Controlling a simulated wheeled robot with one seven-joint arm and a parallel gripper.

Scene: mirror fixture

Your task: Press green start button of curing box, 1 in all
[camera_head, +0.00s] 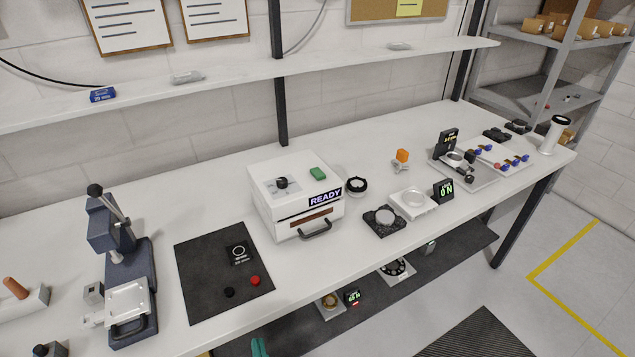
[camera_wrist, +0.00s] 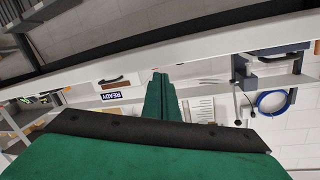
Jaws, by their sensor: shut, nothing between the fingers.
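The curing box (camera_head: 270,215) is a white box on the bench with a READY display, a front handle and a black knob (camera_head: 281,183) on top. Its green start button (camera_head: 318,173) is on the top face at the right. In the wrist view the READY display (camera_wrist: 111,97) appears upside down, and the green button is not visible. My gripper (camera_wrist: 160,76) is shut and empty, its green fingers together. In the head view its green tip (camera_head: 258,347) shows at the bottom edge, below and in front of the bench, well apart from the box.
The white bench (camera_head: 205,222) carries a dark mat (camera_head: 205,285) and a press (camera_head: 120,250) left of the box. Several small instruments stand to its right. A wall shelf (camera_head: 225,75) runs above, and a lower dark shelf (camera_head: 455,250) lies under the bench. The box's top is uncovered.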

